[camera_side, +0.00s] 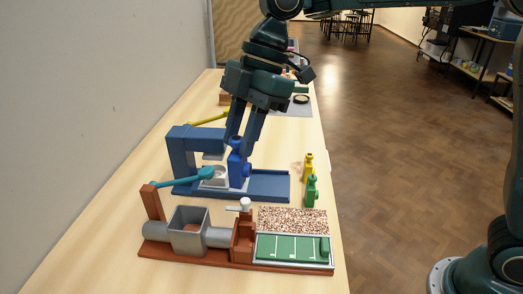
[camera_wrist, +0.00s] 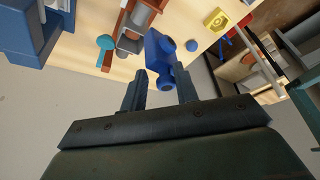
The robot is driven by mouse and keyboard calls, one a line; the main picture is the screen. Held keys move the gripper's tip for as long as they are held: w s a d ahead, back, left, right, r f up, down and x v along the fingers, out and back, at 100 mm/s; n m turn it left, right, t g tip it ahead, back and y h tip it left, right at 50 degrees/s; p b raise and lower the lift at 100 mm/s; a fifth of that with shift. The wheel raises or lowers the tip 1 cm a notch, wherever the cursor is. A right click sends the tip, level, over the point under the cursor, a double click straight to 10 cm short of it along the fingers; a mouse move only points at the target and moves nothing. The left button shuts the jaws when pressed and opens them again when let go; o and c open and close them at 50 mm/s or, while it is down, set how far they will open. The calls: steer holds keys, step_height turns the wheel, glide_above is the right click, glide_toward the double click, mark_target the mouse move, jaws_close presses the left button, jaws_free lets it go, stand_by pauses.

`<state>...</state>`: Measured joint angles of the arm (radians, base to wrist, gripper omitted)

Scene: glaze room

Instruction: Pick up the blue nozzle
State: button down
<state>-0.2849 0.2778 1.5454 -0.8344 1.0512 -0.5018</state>
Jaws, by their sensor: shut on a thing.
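The blue nozzle (camera_side: 238,168) is a bright blue upright piece in the middle of the side view. My gripper (camera_side: 242,146) reaches down from above and is shut on it, with a finger on either side near its top. In the wrist view the blue nozzle (camera_wrist: 160,58) shows between the fingertips of my gripper (camera_wrist: 161,76). The fingers hide part of it in the side view. I cannot tell whether its bottom touches the blue base behind it.
A blue press (camera_side: 183,158) with a teal lever (camera_side: 186,178) stands close beside the nozzle. Yellow (camera_side: 308,168) and green (camera_side: 312,189) bottle-like pieces stand near the table's right edge. In front are a grey hopper (camera_side: 189,230) on a wooden frame and a green panel (camera_side: 285,248).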

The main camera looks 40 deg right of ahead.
steer(key=shift+r, duration=0.35)
stand_by(0.4)
steer(key=s+d+n+g, duration=0.1)
steer(key=s+d, duration=0.1)
steer(key=d, duration=1.5)
steer(key=shift+s+d+f+n, duration=0.3)
steer(key=shift+s, duration=0.05)
steer(key=shift+f, duration=0.1)
step_height(320, 180, down, 16)
steer(key=shift+r, duration=0.25)
steer(key=shift+f, duration=0.1)
steer(key=shift+f, duration=2.05)
